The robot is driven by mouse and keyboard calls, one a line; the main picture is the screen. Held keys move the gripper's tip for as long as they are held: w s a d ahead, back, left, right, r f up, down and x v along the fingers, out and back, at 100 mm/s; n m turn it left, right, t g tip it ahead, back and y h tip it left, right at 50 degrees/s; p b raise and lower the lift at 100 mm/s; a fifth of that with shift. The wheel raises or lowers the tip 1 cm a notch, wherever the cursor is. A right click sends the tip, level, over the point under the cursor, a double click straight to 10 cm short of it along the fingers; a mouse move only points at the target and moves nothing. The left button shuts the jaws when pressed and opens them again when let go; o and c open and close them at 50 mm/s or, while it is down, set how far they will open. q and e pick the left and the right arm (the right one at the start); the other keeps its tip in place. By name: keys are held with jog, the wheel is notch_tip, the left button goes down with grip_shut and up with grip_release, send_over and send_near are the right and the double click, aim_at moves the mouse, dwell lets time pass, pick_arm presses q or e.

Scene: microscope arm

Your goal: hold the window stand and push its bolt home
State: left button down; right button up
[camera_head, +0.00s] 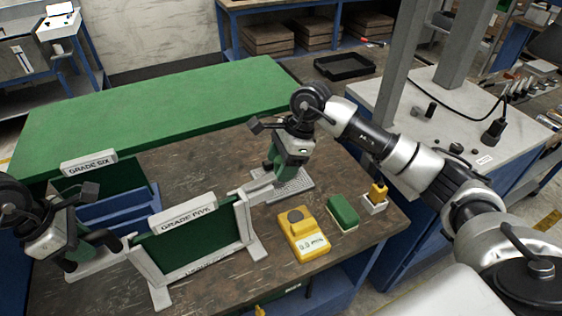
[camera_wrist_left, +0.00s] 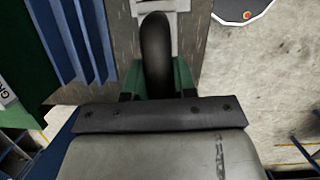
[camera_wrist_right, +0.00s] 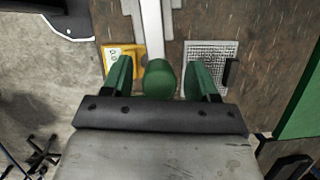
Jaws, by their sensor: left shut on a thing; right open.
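The window stand (camera_head: 250,230) is a white frame with a green pane and a "GRADE FIVE" label, upright on the brown bench top. My left gripper (camera_head: 78,252) is at its left side. In the left wrist view the left gripper (camera_wrist_left: 160,78) is shut on a dark rounded handle (camera_wrist_left: 157,45) joined to a white part. A white bolt bar (camera_head: 250,188) juts from the stand's right side. My right gripper (camera_head: 274,160) is at its outer end. In the right wrist view the open fingers (camera_wrist_right: 162,80) stand either side of the bolt's green knob (camera_wrist_right: 160,78), with gaps.
A yellow device (camera_head: 304,236), a green block (camera_head: 342,213) and a small white holder (camera_head: 374,204) with a yellow item lie right of the stand. A grey mesh plate (camera_head: 295,186) lies below my right gripper. Behind is a blue rack (camera_head: 115,208) by the "GRADE SIX" sign (camera_head: 90,164).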

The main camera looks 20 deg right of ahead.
aim_at(255, 182)
grip_shut()
pick_arm(q)
jog(key=shift+d, duration=0.1)
pick_arm(e)
jog(key=shift+s+a, duration=0.15)
jog(key=shift+a, duration=1.25)
jog(key=shift+s+a, duration=0.15)
jog(key=shift+a, duration=1.25)
grip_release()
jog(key=shift+d, duration=0.1)
jog(key=shift+d+r, duration=0.15)
jog(key=shift+r, duration=0.2)
jog(key=v, duration=1.1)
jog(key=shift+d, duration=0.1)
